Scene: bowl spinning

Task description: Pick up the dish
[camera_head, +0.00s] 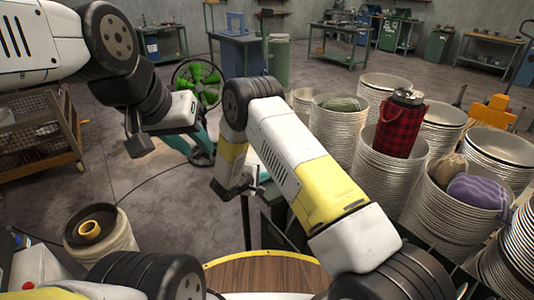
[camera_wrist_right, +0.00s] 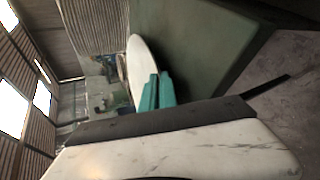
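A white dish-like disc (camera_wrist_right: 138,60) shows nearly edge-on in the right wrist view, directly behind the teal fingers of my right gripper (camera_wrist_right: 158,90). The fingers are close together and overlap its lower edge; I cannot tell whether they grip it. In the head view my right arm bends down to its hand at the middle, where the fingertips are unclear. Tall stacks of white bowls (camera_head: 441,215) stand at the right. My left gripper (camera_head: 160,135) hangs at the upper left, away from the stacks; its finger opening is unclear.
A red plaid bag (camera_head: 401,128) and a purple striped cloth (camera_head: 478,191) sit on the stacks. A wooden round top (camera_head: 265,272) is at the bottom. A mesh cart (camera_head: 40,135) stands left. Open floor (camera_head: 130,185) lies between.

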